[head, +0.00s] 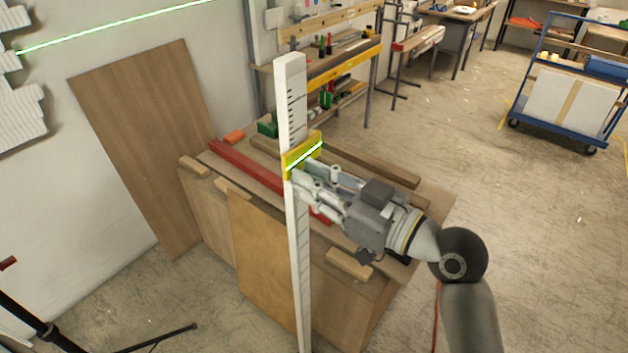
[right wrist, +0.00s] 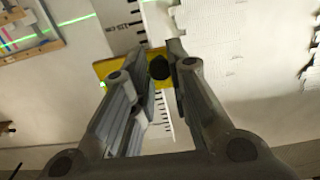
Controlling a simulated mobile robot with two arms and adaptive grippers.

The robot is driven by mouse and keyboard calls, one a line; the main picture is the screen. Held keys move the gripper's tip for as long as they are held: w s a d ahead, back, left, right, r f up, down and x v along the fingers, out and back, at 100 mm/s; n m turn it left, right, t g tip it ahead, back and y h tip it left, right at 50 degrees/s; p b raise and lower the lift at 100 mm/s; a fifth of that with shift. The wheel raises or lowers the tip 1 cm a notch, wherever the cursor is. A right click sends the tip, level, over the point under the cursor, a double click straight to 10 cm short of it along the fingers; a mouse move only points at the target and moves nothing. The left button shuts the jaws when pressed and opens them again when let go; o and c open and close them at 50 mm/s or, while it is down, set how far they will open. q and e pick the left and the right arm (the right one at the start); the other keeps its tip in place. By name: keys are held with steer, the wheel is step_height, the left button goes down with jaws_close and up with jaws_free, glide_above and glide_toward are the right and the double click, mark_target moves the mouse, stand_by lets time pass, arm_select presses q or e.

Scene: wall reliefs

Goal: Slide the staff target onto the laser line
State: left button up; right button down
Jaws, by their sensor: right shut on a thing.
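A tall white staff (head: 292,105) with black graduation marks stands upright in the middle of the head view. A yellow target (head: 303,146) sits around it on the upper part, and a bright green line crosses the target's face. The green laser line (head: 120,26) also runs along the wall at the upper left. My right gripper (head: 297,177) is at the target from the right. In the right wrist view, its fingers are shut on the dark knob (right wrist: 159,67) of the yellow target (right wrist: 104,70). My left gripper is not in view.
A wooden bench (head: 395,205) with planks and a red beam (head: 245,166) stands behind the staff. A brown board (head: 145,135) leans on the wall. A black tripod (head: 42,328) is at lower left. A blue trolley (head: 565,85) stands far right, with open floor before it.

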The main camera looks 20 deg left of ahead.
steer(key=c, duration=1.4)
jaws_free()
steer(key=shift+o, duration=0.2)
steer(key=v, duration=1.2)
steer(key=shift+r, duration=0.1)
